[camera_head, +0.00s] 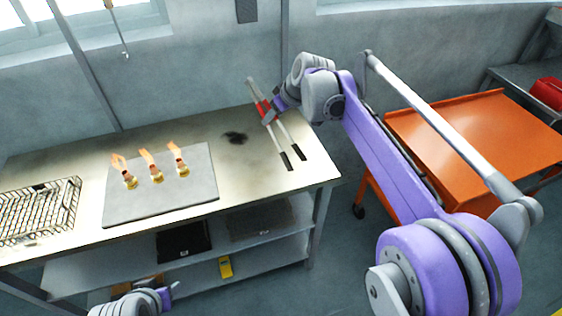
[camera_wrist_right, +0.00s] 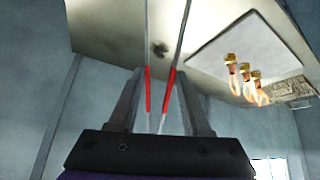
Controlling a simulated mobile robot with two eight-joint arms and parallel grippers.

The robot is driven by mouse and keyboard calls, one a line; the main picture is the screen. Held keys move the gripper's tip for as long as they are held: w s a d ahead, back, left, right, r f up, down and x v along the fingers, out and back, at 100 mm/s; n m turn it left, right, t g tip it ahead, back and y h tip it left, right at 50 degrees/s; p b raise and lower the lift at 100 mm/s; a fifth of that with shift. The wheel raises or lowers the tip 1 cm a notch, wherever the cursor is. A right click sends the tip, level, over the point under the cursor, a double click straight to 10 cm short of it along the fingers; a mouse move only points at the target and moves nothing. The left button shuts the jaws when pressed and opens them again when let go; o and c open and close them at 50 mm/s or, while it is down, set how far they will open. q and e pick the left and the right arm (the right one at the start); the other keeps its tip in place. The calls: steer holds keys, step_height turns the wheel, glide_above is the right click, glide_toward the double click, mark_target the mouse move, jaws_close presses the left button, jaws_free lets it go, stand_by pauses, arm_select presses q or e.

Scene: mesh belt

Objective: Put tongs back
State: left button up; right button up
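The tongs (camera_head: 264,104) have two long metal legs, red grips and dark tips. They slant over the right end of the metal table (camera_head: 235,122), tips toward the front. My right gripper (camera_head: 270,108) is at the red grips. In the right wrist view, its fingers (camera_wrist_right: 160,76) stand on either side of the two red grips (camera_wrist_right: 148,90) and appear closed against them. The tongs seem raised off the table; the exact gap cannot be told. My left gripper (camera_head: 168,294) shows only partly at the lower left, low in front of the table; its finger opening is unclear.
Several small brass pieces with flames (camera_head: 156,172) stand on a grey plate (camera_head: 120,211) on the table. An orange cart (camera_head: 470,135) stands right. A rod (camera_head: 118,35) hangs by the window.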

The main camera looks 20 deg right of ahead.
step_height(320, 180, down, 9)
stand_by(0.4)
steer(key=shift+a, duration=0.1)
steer(key=shift+f+b, duration=0.4)
steer(key=shift+f, duration=0.05)
steer(key=o, duration=0.6)
steer(key=shift+c, duration=0.2)
steer(key=shift+r, duration=0.15)
